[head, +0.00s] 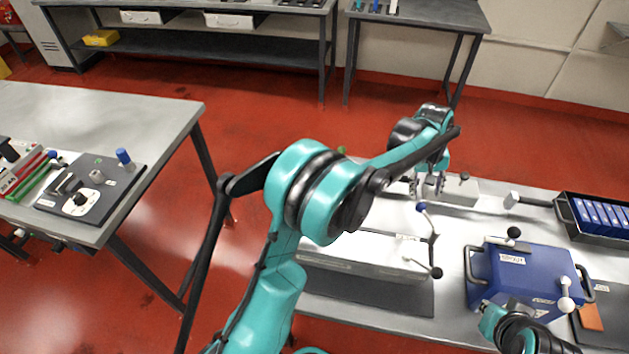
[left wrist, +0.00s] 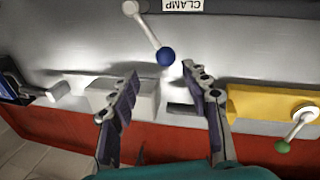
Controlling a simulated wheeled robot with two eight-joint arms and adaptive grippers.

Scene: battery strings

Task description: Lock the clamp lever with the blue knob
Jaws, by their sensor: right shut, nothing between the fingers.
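The clamp lever's blue knob (head: 421,207) shows in the head view just below my left gripper (head: 428,188). In the left wrist view the blue knob (left wrist: 165,57) ends a light rod from a white round pivot (left wrist: 130,8), beside a CLAMP label (left wrist: 182,5). My left gripper (left wrist: 160,78) is open and empty. Its fingertips lie either side of the knob in the picture, with no visible contact. My right arm (head: 520,332) is low at the right by the blue box; its gripper is shut and empty, its fingers hard to make out.
A blue box (head: 525,275) with handles and levers stands right of the clamp fixture. A black tray (head: 570,222) of blue cells is at the far right. A yellow block (left wrist: 265,103) carries a lever with a green knob (left wrist: 283,147). Another table (head: 150,105) stands left.

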